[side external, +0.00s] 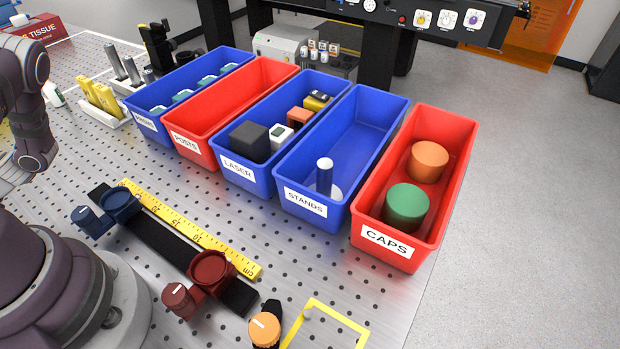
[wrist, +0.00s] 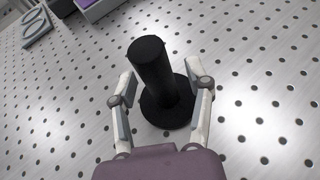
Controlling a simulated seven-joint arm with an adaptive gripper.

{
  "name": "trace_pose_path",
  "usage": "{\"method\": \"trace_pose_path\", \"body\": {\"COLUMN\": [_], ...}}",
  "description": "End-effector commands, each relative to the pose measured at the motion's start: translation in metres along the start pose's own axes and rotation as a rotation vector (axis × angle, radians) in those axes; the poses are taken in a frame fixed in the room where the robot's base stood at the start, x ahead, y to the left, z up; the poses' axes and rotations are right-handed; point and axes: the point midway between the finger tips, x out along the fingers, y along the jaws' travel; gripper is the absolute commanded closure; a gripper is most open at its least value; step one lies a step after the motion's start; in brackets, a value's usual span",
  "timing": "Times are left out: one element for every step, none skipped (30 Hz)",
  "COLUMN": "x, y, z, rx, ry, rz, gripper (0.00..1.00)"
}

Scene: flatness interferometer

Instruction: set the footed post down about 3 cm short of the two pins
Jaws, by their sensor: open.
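A black footed post (wrist: 153,66) stands upright on the perforated table in the wrist view, its round black foot (wrist: 168,112) flat on the surface. My gripper (wrist: 160,68) is open, with one finger on each side of the post. Gaps show between the fingers and the post. The side external view shows neither my gripper nor this post. I cannot make out the two pins in either view.
Open bins stand in a row, including the blue STANDS bin (side external: 364,114) with a white-topped post (side external: 325,178) and the red CAPS bin (side external: 459,141). A yellow ruler (side external: 189,231) and a black rail (side external: 160,243) lie in front. Bare table surrounds the black post.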

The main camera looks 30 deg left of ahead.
Motion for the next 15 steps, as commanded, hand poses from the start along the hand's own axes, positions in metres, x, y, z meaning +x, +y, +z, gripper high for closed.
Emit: {"method": "trace_pose_path", "body": {"x": [0.000, 0.000, -0.002, -0.005, -0.009, -0.015, -0.022, -0.029, -0.040, -0.048, -0.057, -0.068, -0.076, -0.083, -0.092], "y": [0.000, 0.000, 0.000, -0.001, -0.001, -0.002, -0.002, -0.002, -0.002, -0.002, -0.002, -0.002, -0.002, -0.002, -0.001], "z": [0.000, 0.000, 0.001, 0.001, 0.000, 0.000, 0.000, 0.000, 0.000, 0.000, 0.000, 0.000, 0.000, 0.000, 0.000], "rx": [0.000, 0.000, 0.000, 0.000, 0.001, 0.000, 0.001, 0.000, 0.001, 0.001, 0.001, 0.001, 0.000, -0.001, 0.000], "ry": [0.000, 0.000, 0.000, 0.001, 0.001, 0.002, 0.002, 0.002, 0.002, 0.003, 0.003, 0.003, 0.002, 0.002, 0.003], "rz": [0.000, 0.000, -0.001, -0.001, -0.003, -0.004, -0.005, -0.007, -0.008, -0.009, -0.009, -0.009, -0.009, -0.009, -0.007], "gripper": [0.49, 0.49, 0.49, 0.49, 0.49, 0.49, 0.49, 0.49, 0.49, 0.49, 0.49, 0.49, 0.49, 0.49, 0.49]}}
